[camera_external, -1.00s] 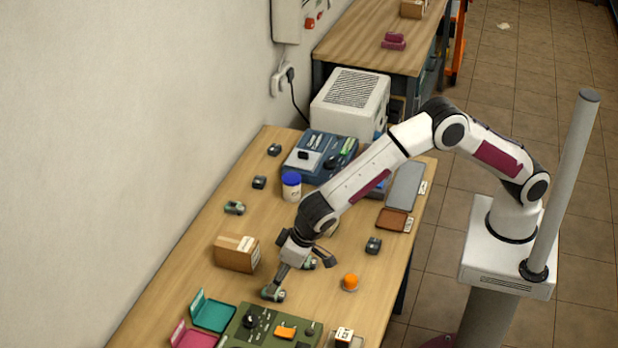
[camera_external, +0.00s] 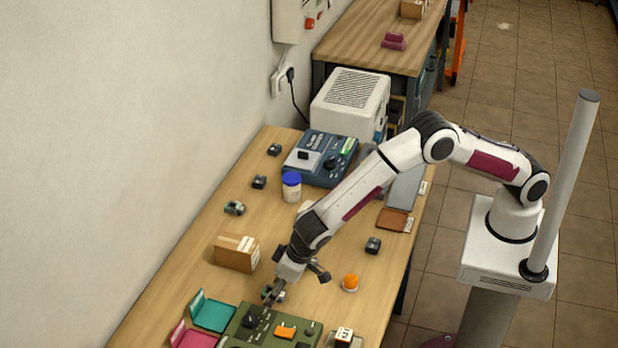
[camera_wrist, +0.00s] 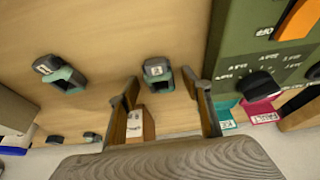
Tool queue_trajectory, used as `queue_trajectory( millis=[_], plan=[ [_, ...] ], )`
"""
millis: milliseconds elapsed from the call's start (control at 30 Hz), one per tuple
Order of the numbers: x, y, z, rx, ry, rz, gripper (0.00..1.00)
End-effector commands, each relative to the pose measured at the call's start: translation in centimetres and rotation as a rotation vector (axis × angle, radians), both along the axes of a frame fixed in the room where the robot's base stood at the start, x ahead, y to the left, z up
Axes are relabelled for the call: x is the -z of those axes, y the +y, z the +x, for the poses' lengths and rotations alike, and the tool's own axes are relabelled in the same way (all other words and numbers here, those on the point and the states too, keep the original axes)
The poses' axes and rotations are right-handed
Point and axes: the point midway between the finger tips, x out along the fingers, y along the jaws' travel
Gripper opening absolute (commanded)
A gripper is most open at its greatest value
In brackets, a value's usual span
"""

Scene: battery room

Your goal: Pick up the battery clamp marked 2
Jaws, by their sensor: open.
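In the wrist view, a green-and-black clamp (camera_wrist: 157,72) with a white numbered label lies on the table, between the tips of my open gripper (camera_wrist: 161,84). The label looks like a 2, but is small. A second labelled clamp (camera_wrist: 60,72) lies to the left, outside the fingers; its number is hard to read. In the external view, the clamp near my gripper (camera_external: 292,284) is partly covered by a finger (camera_external: 273,294). Another green clamp (camera_external: 234,208) lies farther back near the wall side. My gripper points down and holds nothing.
The green panel (camera_external: 243,330) with knobs is close beside my gripper. A blue-lidded jar (camera_external: 291,187) and dark clamps (camera_external: 259,182) are farther back.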

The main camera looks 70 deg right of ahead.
Motion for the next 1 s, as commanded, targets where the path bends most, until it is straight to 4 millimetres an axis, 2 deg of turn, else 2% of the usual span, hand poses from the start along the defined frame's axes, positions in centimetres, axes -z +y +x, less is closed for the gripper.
queue_trajectory(
  millis=[400,467,567,600,1000],
  plan=[
    [-0.03,0.01,0.00,0.000,0.000,0.000,0.49],
    [-0.03,0.01,-0.01,0.000,0.000,0.000,0.36],
    [-0.03,0.01,0.00,0.000,0.000,0.000,0.10],
    [-0.03,0.01,0.00,0.000,0.000,0.000,0.06],
    [-0.34,0.03,0.02,0.001,-0.001,0.001,0.06]
  ],
)
